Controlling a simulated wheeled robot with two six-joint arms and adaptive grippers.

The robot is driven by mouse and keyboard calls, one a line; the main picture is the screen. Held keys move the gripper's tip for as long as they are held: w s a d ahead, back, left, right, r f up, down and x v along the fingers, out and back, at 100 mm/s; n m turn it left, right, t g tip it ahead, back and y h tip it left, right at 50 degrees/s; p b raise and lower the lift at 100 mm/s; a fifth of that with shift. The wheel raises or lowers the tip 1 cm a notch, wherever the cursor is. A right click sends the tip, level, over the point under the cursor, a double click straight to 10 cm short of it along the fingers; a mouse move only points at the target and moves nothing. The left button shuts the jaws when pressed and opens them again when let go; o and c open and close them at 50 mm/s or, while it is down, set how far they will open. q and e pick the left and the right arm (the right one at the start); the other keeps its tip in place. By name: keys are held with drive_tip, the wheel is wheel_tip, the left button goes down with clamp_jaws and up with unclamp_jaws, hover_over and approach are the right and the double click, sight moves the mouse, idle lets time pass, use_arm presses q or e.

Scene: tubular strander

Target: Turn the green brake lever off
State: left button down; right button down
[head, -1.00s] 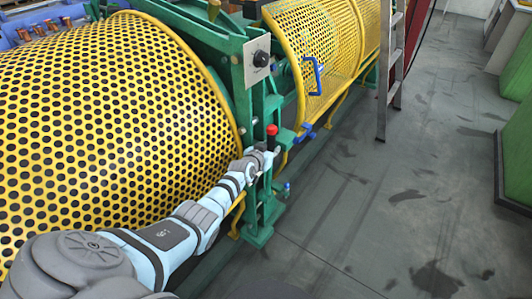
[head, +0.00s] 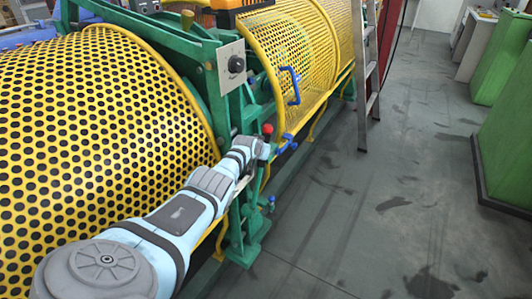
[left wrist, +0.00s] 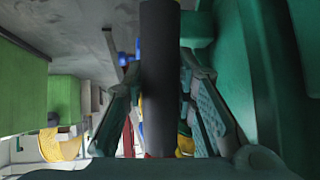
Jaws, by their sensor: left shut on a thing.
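A lever with a red knob (head: 267,129) stands at the green machine frame in the head view, below the dial panel. My left arm reaches it from the lower left. My left gripper (head: 260,149) is just below the red knob, and its fingertips are hard to make out there. In the left wrist view, a dark round bar (left wrist: 157,85), apparently the lever's handle, runs upright between the two fingers of my left gripper (left wrist: 160,105). The gripper is shut on it. The lever's lower part is largely hidden behind my wrist. My right gripper is not in view.
A yellow perforated guard (head: 95,130) fills the left, close beside my arm. A grey panel with a black dial (head: 236,64) and a blue handle (head: 293,86) are above. A ladder (head: 366,80) stands beyond. The grey floor (head: 350,215) at right is clear.

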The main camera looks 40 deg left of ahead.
use_arm(q)
drive_tip(key=shift+w+r, duration=0.1)
drive_tip(key=c, duration=1.6)
unclamp_jaws()
drive_tip(key=o, duration=0.3)
drive_tip(key=shift+w+f, duration=0.1)
drive_tip(key=shift+f, duration=0.1)
drive_tip(key=shift+s+r, duration=0.3)
drive_tip(key=shift+r, duration=0.05)
drive_tip(key=v, duration=0.6)
drive_tip(key=shift+s+d, duration=0.25)
drive_tip(key=shift+r, duration=0.15)
